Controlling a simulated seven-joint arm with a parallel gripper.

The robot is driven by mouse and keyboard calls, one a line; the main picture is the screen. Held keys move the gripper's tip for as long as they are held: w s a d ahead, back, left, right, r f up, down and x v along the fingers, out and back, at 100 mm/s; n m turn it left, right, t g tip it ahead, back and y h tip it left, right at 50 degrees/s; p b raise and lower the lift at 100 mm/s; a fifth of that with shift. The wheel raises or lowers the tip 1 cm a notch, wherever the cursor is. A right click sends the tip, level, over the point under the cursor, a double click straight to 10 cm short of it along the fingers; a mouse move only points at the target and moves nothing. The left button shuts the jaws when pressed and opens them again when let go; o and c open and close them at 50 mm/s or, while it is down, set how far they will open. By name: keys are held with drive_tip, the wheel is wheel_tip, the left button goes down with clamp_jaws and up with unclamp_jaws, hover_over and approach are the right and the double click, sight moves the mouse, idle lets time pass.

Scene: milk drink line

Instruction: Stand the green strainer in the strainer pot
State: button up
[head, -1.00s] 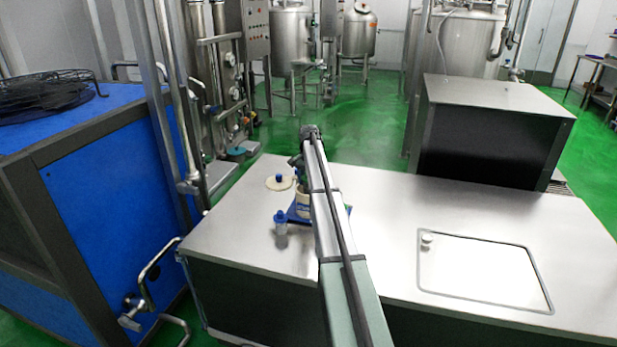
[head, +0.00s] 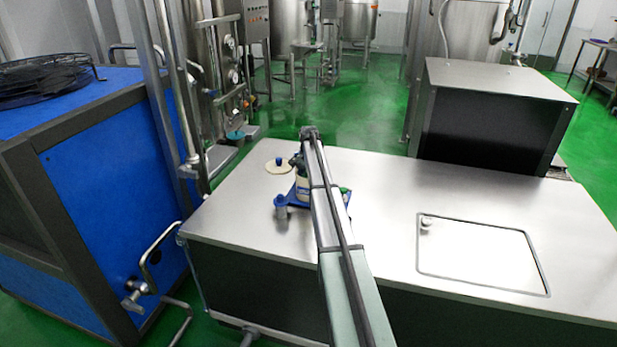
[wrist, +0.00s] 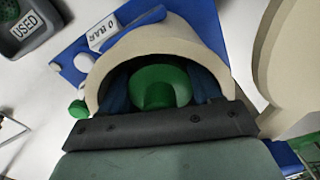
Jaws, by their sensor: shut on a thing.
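The green strainer (wrist: 160,80) is in the wrist view, between the blue fingers of my gripper (wrist: 160,95), which is shut on it. It shows inside the mouth of a cream pot (wrist: 150,35), whose rim curves around the strainer and fingers. The fingertips and the strainer's lower end are hidden, so I cannot tell whether it touches the bottom. The pot stands on a blue base (wrist: 68,62) with a "0 BAR" label. In the head view my arm hides the gripper and most of the pot; the blue base (head: 281,201) shows beside it.
A grey "USED" tray (wrist: 45,45) lies at upper left in the wrist view, and a large cream piece (wrist: 285,60) stands close at right. A small green knob (wrist: 78,108) is left of the pot.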

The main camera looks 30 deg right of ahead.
drive_tip(key=shift+f, duration=0.7)
idle(0.6)
drive_tip(key=o, duration=1.2)
drive_tip(key=shift+c, duration=0.2)
wheel_tip(320, 180, up, 14)
drive_tip(key=shift+f, duration=0.1)
drive_tip(key=shift+s, duration=0.1)
